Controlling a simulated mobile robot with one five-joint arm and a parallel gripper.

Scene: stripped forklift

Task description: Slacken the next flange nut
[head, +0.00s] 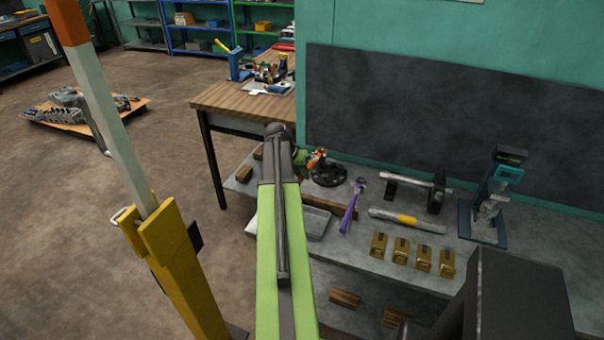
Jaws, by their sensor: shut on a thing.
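A dark round flange (329,176) lies on the grey bench, with a raised hub in its middle. My gripper (318,157), with small orange parts at its end, is at the flange's upper left, behind the top of my green arm. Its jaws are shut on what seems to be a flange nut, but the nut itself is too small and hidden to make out. The other nuts cannot be told apart at this size.
Several brass blocks (401,250), a silver cylinder with a yellow band (407,220), a bar on black supports (415,184) and a blue-based stand (485,225) occupy the bench's right. A grey tray (314,223) lies nearer. A wooden table (235,97) stands behind; a yellow post (180,265) stands left.

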